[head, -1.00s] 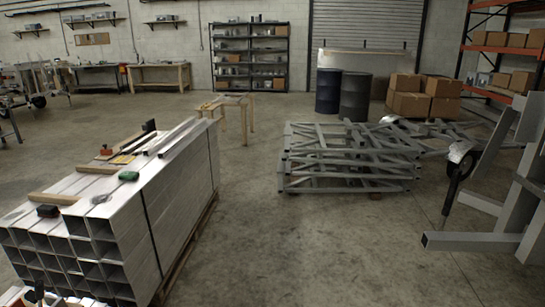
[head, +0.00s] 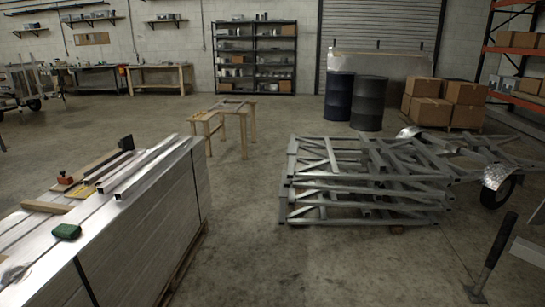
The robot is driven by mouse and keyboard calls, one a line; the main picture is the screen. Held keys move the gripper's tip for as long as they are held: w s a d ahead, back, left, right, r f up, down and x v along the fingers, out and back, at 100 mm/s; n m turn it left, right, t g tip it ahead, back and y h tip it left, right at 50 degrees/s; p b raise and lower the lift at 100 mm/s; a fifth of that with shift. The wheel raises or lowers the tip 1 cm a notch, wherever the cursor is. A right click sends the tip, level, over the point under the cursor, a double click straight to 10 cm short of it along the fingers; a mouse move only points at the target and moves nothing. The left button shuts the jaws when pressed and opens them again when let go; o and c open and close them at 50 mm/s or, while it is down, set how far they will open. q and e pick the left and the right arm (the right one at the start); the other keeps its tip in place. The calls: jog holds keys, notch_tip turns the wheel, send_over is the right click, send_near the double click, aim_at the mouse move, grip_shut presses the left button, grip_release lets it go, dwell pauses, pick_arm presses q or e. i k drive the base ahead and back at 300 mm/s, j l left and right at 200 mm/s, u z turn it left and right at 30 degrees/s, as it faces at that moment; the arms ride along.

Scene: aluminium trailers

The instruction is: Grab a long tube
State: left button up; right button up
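Wooden strips, a green object (head: 67,231), a small orange-red object (head: 65,178) and a dark block (head: 126,142) also lie on top. Neither of my grippers is in view.
Welded grey frames (head: 365,185) are piled right of centre, beside a trailer wheel (head: 496,183). A black-handled object (head: 490,262) stands at lower right. A wooden sawhorse-like stand (head: 228,122) is beyond the stack. Bare floor (head: 250,245) lies between stack and frames.

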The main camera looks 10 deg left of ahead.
aim_at(107, 186)
jog(key=i+u, duration=0.1)
jog(key=i, duration=0.7)
jog(key=i+l+u, duration=0.15)
jog(key=i, duration=0.65)
jog(key=i+u, duration=0.25)
jog(key=i, duration=0.6)
jog(key=i+l+u, duration=0.1)
jog(key=i+u, duration=0.15)
jog(key=i, duration=0.6)
